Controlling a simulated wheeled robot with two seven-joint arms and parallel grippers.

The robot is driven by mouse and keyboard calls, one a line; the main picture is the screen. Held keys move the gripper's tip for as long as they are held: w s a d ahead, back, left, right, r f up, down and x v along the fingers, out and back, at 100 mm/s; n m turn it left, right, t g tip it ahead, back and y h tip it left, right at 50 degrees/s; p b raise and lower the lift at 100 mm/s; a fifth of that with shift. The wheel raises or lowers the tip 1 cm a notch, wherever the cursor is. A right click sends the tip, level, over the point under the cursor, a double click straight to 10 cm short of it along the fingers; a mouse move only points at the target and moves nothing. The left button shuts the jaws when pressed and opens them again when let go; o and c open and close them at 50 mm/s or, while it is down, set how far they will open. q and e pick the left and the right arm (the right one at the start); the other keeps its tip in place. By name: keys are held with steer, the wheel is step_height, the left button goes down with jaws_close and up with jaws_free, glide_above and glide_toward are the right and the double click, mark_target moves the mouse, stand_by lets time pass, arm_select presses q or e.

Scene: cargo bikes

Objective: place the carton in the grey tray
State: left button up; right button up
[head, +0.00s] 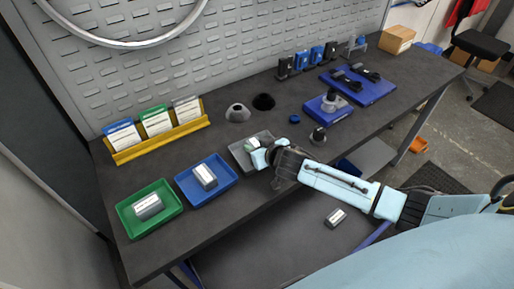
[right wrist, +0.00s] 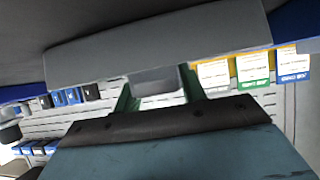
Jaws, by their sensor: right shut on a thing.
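The grey tray (head: 236,154) stands on the dark bench, right of the blue tray. My right gripper (head: 257,147) is at this tray, over its right part, and hides some of it. It is shut on a small grey and white carton. In the right wrist view the carton (right wrist: 155,80) sits between the two green fingertips, close to the grey tray's wall (right wrist: 150,45). Whether the carton touches the tray floor cannot be told. My left gripper is not in view.
A blue tray (head: 188,188) and a green tray (head: 125,220) each hold a similar carton. A yellow rack (head: 160,142) with label cards stands behind. Another carton (head: 336,217) lies lower down.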

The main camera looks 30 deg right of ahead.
steer(key=shift+f, duration=0.25)
steer(key=shift+f, duration=0.15)
steer(key=o, duration=1)
steer(key=shift+r, duration=0.2)
steer(key=p+v, duration=0.1)
steer(key=v, duration=1.1)
steer(key=shift+d, duration=0.1)
